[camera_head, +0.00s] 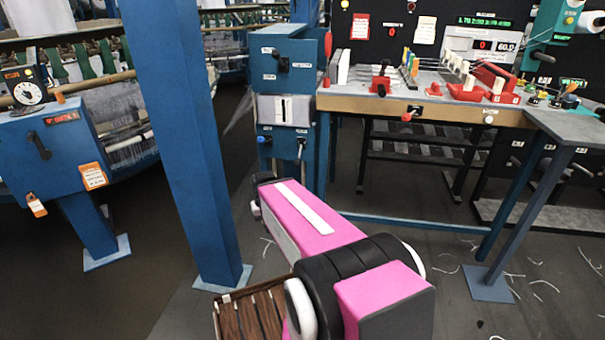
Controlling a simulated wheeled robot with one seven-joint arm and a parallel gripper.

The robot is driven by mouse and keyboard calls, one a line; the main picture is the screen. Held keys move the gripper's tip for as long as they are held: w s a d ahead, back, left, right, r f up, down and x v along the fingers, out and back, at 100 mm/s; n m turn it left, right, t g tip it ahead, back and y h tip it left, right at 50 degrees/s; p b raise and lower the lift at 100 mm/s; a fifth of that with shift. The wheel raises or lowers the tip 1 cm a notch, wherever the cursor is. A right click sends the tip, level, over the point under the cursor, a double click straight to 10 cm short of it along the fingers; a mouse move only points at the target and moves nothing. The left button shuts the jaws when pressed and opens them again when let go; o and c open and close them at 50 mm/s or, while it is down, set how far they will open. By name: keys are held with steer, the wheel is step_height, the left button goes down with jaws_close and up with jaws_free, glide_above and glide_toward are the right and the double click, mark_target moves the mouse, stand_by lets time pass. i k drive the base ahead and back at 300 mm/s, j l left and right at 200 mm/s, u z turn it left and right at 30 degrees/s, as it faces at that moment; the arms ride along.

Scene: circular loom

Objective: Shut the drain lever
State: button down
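A blue cabinet (271,85) stands on the far side of my arm, left of the workbench. Low on its front are a blue-handled valve (264,140) at left and a grey lever (301,146) at right, each near a small white label. A black handle (283,65) sits higher on the cabinet. The labels are too small to read, so I cannot tell which of these is the drain lever or whether it is open. My pink and black arm reaches toward the cabinet's lower front. My gripper cannot be made out; the arm's far end hides that area.
A blue post (180,130) stands left of my arm. The workbench (430,108) at right carries red fixtures and colored tools, with blue legs below. A blue loom box (45,150) with a dial is at far left. Dark floor with white thread scraps (540,285) lies open at right.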

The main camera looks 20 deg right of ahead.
mark_target(297, 163)
steer(key=k+l, duration=0.1)
steer(key=l, duration=0.35)
steer(key=k+l+u, duration=0.1)
steer(key=l, duration=0.35)
steer(key=k+l, duration=0.1)
steer(key=l, duration=0.35)
